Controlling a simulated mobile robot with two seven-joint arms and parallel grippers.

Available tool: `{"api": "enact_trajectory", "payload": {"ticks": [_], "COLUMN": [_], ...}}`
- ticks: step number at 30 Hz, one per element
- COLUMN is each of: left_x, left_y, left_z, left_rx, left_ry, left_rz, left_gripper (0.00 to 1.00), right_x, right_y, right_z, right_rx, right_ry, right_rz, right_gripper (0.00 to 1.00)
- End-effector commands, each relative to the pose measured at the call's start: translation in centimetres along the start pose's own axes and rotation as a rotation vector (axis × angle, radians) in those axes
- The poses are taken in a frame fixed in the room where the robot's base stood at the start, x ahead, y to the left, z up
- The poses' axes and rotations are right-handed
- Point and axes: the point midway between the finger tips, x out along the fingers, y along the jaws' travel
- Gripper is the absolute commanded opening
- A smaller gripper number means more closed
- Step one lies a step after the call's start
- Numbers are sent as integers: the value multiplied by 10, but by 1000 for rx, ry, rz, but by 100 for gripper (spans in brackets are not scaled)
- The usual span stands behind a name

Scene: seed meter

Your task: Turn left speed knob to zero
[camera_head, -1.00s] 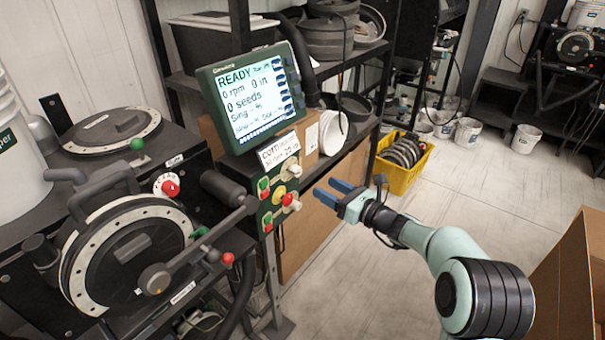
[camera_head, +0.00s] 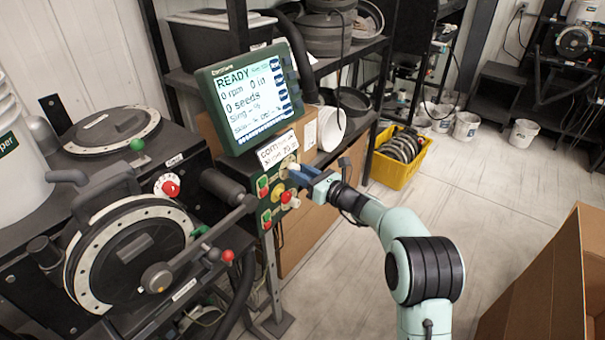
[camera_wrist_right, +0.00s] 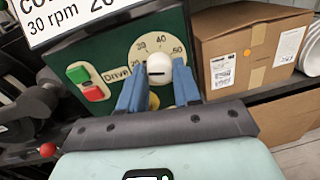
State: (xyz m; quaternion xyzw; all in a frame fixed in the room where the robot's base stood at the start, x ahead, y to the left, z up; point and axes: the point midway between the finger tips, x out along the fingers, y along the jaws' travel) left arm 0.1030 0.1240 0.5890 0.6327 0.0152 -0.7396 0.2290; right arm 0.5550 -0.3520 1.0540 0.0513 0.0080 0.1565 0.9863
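A green control panel (camera_wrist_right: 115,58) stands under the display. On it is a cream-white knob (camera_wrist_right: 159,66) with a dark pointer slot, on a pale dial numbered about 20 to 60. The knob is partly hidden in the head view (camera_head: 288,164). My right gripper (camera_head: 298,174) is at the panel's upper right. In the right wrist view its blue fingers (camera_wrist_right: 159,83) are apart, one on each side of the knob; I cannot tell whether they touch it. No label reading left speed is legible. My left gripper is not in view.
Green-and-red switches (camera_wrist_right: 88,82) sit left of the knob, beside a "Drive" label. A display reading "READY" and 0 rpm (camera_head: 250,95) is just above. A red knob (camera_head: 170,188) is on the machine at left. A cardboard box (camera_wrist_right: 235,50) stands right of the panel.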

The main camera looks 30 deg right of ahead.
Motion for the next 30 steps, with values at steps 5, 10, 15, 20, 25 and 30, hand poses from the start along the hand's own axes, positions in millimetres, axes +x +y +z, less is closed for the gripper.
{"api": "enact_trajectory", "payload": {"ticks": [5, 10, 15, 20, 25, 30], "left_x": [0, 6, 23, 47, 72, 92], "left_y": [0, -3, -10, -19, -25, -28], "left_z": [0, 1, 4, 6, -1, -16], "left_rx": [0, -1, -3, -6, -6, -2], "left_ry": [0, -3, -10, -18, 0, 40], "left_rz": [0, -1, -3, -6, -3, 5], "left_gripper": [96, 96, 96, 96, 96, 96], "right_x": [0, -1, -1, -1, -1, -1], "right_y": [0, 0, -1, -1, -1, -2], "right_z": [0, -2, -3, -5, -6, -7], "right_rx": [-1, -23, -93, -206, -357, -512], "right_ry": [0, -1, -9, -18, -31, -42], "right_rz": [-1, -1, -1, -1, 1, 1], "right_gripper": [2, 2, 2, 2, 2, 2]}}
